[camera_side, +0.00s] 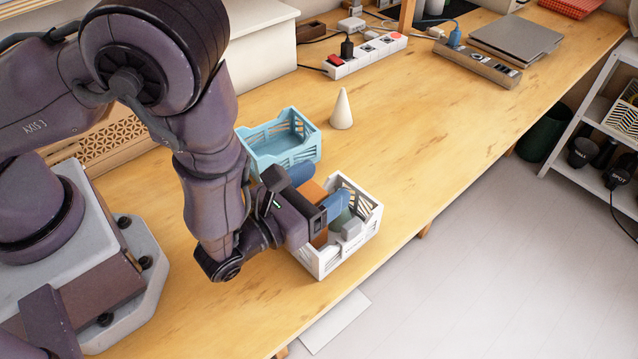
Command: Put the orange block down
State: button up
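The orange block (311,191) sits between the two blue fingers of my gripper (317,191), at the left side of the white crate (334,259). The fingers are on either side of the block and appear shut on it. My gripper's dark body covers part of the block, and a bit of orange also shows below it. I cannot tell whether the block touches the crate's floor. Grey and green items lie in the crate, partly hidden by a finger.
A light blue crate (282,160) stands just behind the white one. A white cone (341,110) stands to its right. Power strips (366,54) and a grey laptop (515,40) lie farther back. The wooden table (440,130) is clear at right, up to its front edge.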

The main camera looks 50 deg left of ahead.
jog(key=shift+r, duration=0.2)
jog(key=s, duration=1.2)
jog(key=w+a+r+n+g+y, duration=0.35)
jog(key=a+r+n+y, duration=0.35)
jog(key=n+y, duration=0.25)
jog(key=s+a+r+n+g+y, duration=0.3)
jog(key=a+r+n+g, duration=0.4)
jog(key=a+n+g, duration=0.5)
jog(key=s+d+r+n+t+h, duration=0.2)
jog(key=s+r+n+t+h, duration=0.1)
jog(key=r+n+h, duration=0.6)
jog(key=n+h, duration=0.4)
jog(key=n, duration=0.1)
jog(key=shift+r, duration=0.35)
